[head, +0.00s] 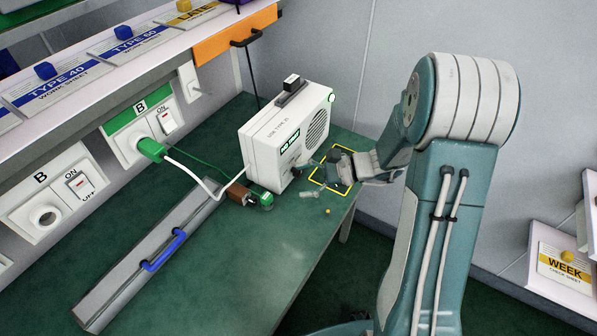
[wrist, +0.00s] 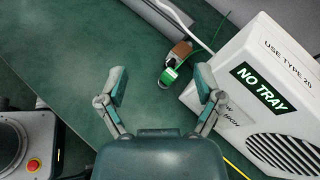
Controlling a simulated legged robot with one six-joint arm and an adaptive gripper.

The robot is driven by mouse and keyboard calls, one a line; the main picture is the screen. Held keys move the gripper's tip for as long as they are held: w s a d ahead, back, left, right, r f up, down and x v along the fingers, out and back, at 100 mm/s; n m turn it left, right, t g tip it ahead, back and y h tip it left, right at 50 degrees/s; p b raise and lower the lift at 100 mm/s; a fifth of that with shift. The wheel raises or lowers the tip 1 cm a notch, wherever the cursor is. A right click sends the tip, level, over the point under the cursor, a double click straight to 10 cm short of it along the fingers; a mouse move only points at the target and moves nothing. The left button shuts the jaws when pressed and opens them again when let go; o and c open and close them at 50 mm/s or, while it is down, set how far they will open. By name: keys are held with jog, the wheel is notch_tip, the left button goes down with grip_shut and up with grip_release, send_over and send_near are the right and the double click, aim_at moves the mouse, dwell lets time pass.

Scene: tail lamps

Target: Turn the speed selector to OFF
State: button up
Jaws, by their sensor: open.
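A white box-shaped unit (head: 272,138) with a dark top handle, a round grille and a green-and-white label stands on the green bench. In the wrist view the unit (wrist: 250,60) fills the right side, its label reading NO TRAY. The words LOW and HIGH (wrist: 231,115) show on its face, close to my right finger. I cannot make out the speed selector or its setting; the finger may cover it. My gripper (head: 314,174) is beside the unit's front face. In the wrist view my gripper (wrist: 161,84) is open, its fingers wide apart with nothing held.
A brown-and-green fitting (head: 264,199) lies before the unit; it also shows beyond my fingers (wrist: 169,76). A white cable (head: 200,177) runs from a green plug (head: 151,149). A yellow-outlined square (head: 349,183) is under my gripper. A long grey bar (head: 120,280) lies left.

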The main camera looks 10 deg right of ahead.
jog(key=w+d+f+m+t, duration=0.4)
jog(key=f+m, duration=0.1)
jog(key=f, duration=0.1)
jog(key=m+t+h, duration=0.1)
jog(key=m+t, duration=0.5)
send_near(301, 173)
jog(key=shift+w, duration=0.15)
jog(key=x, duration=1)
jog(key=shift+w+a+f, duration=0.2)
jog(key=shift+w+a, duration=0.05)
jog(key=shift+a, duration=0.05)
jog(key=c, duration=1.2)
